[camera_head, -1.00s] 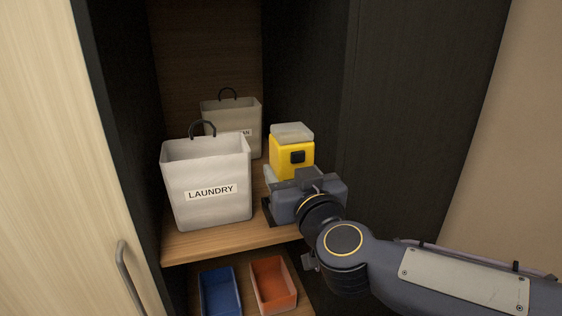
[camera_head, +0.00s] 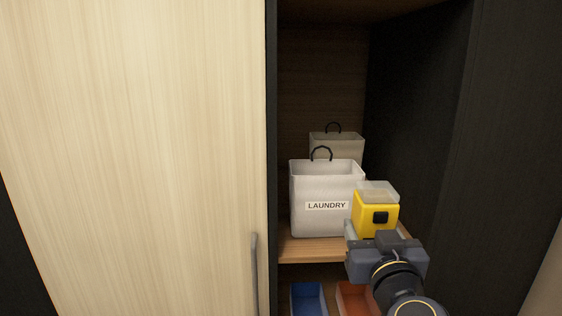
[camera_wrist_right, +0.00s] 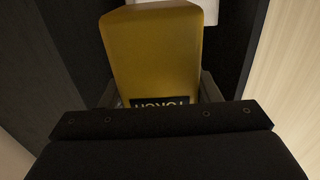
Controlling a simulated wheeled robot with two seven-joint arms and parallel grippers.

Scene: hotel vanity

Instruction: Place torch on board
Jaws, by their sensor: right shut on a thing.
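The torch is a yellow block with a pale translucent top and a black square on its side (camera_head: 376,217). In the right wrist view the torch (camera_wrist_right: 152,55) fills the middle, with a dark label partly hidden by my gripper body. My right gripper (camera_head: 374,238) is shut on the torch and holds it upright at the right front of the shelf, beside the laundry basket. Whether the torch is clear of the shelf is hard to tell. I cannot pick out a separate board; the wooden shelf board (camera_head: 308,250) shows below the basket. My left gripper is not in view.
A white basket marked LAUNDRY (camera_head: 327,184) stands on the shelf, with a second basket (camera_head: 340,147) behind it. A blue bin (camera_head: 308,299) and an orange bin (camera_head: 354,298) sit below. A pale door (camera_head: 150,150) with a handle (camera_head: 254,272) covers the left; a dark wall bounds the right.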

